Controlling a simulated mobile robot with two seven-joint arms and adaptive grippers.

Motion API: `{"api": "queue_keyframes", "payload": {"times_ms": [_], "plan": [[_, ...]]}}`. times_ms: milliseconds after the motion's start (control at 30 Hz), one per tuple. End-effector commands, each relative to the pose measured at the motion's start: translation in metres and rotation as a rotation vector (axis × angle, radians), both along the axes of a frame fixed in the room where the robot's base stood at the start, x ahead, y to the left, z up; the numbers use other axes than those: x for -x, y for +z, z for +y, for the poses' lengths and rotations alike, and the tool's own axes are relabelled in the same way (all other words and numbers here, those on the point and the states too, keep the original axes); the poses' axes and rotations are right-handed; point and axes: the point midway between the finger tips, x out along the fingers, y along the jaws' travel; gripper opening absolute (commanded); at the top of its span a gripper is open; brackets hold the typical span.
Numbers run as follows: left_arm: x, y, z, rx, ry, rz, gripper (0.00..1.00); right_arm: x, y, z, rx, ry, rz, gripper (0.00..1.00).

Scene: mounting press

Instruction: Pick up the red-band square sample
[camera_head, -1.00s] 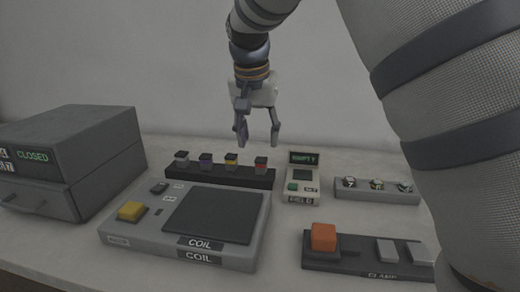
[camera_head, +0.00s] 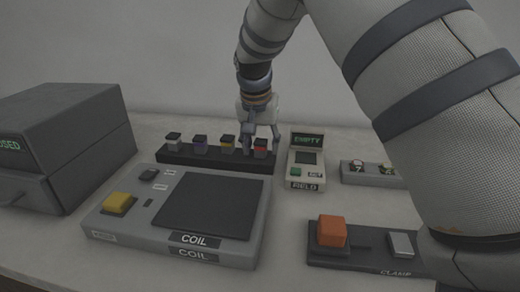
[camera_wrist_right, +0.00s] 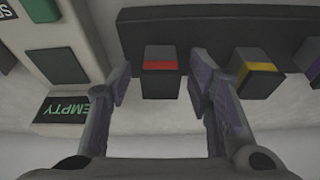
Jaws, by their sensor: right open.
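The red-band square sample (camera_head: 261,148) is a dark block with a red band, at the right end of a black rack (camera_head: 215,155) at the back of the table. In the right wrist view the sample (camera_wrist_right: 161,72) lies between the two fingers. My right gripper (camera_head: 261,146) is open, its fingers on either side of the sample; a gap shows on both sides in the right wrist view (camera_wrist_right: 160,85). A yellow-band sample (camera_head: 227,144) stands just left of it and also shows in the right wrist view (camera_wrist_right: 255,75). My left gripper is not in view.
More samples, purple-band (camera_head: 200,144) and pale-band (camera_head: 174,142), stand in the rack. A FIELD device (camera_head: 305,163) reading EMPTY is right of it. A COIL unit (camera_head: 175,245) lies in front, a grey box (camera_head: 70,140) at left. A CLAMP base (camera_head: 350,259) with an orange block is at front right.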

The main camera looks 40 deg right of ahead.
Motion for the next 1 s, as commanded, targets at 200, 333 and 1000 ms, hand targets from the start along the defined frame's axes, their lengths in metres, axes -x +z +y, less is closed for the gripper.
{"api": "queue_keyframes", "payload": {"times_ms": [200,333,1000], "plan": [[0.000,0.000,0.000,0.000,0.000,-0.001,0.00,-0.001,-0.001,0.000,0.000,0.000,-0.001,0.47],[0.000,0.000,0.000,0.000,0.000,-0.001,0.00,0.000,-0.001,0.000,0.000,0.000,-0.001,0.17],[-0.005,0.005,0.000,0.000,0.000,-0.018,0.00,0.003,0.045,0.007,0.001,0.002,-0.009,0.00]]}}
